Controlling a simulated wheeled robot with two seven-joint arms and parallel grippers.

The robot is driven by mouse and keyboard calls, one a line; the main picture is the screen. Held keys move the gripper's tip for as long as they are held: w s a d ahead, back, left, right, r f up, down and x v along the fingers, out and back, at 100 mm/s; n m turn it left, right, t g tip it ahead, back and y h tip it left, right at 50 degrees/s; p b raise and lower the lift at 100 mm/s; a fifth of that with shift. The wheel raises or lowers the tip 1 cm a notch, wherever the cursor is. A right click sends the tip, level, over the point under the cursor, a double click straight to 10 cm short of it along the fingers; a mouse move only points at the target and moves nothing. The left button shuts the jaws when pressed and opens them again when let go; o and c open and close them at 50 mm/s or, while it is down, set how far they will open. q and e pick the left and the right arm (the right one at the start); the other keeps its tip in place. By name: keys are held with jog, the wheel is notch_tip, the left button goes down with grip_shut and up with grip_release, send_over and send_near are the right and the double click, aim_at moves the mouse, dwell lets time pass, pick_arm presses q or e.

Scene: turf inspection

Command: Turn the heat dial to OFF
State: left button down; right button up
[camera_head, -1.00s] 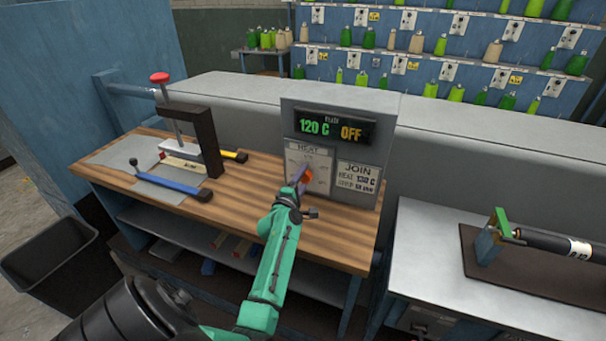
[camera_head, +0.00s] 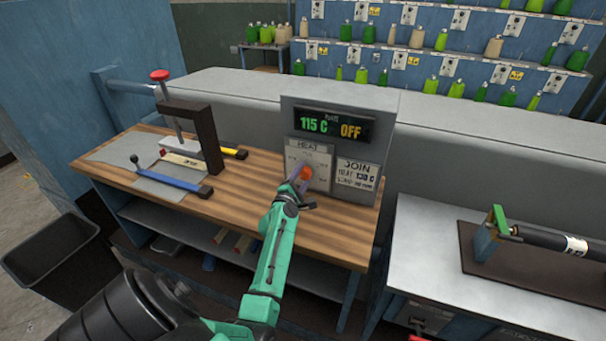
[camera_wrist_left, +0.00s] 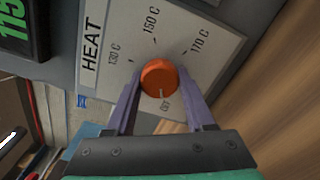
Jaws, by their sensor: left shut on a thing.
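The orange heat dial (camera_head: 306,172) sits on the pale HEAT plate (camera_head: 318,158) on the front of a grey control box (camera_head: 345,110). My left gripper (camera_head: 301,177) is at the dial. In the left wrist view, its two purple fingers (camera_wrist_left: 161,88) are on either side of the round dial (camera_wrist_left: 158,76), shut on it. The display (camera_head: 332,125) reads 115 C in green and OFF in amber. My right gripper is not in view.
On the wooden bench (camera_head: 245,205), a clamp press (camera_head: 205,130) with a red knob and a blue-handled tool (camera_head: 170,178) stand left of the box. A grey bin (camera_head: 60,262) is at the left. A metal table (camera_head: 430,240) with a black roller is at the right.

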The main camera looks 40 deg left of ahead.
pick_arm(q)
jog(key=shift+c, duration=1.3)
grip_release()
jog(key=shift+r, duration=0.25)
jog(key=shift+d, duration=0.1)
jog(key=shift+f, duration=0.1)
jog(key=shift+s, duration=0.1)
jog(key=shift+s+d, duration=0.1)
jog(key=shift+s, duration=0.25)
jog(key=p+v, duration=0.1)
jog(key=v, duration=1.2)
jog(key=shift+s+d, duration=0.2)
jog(key=shift+s, duration=0.05)
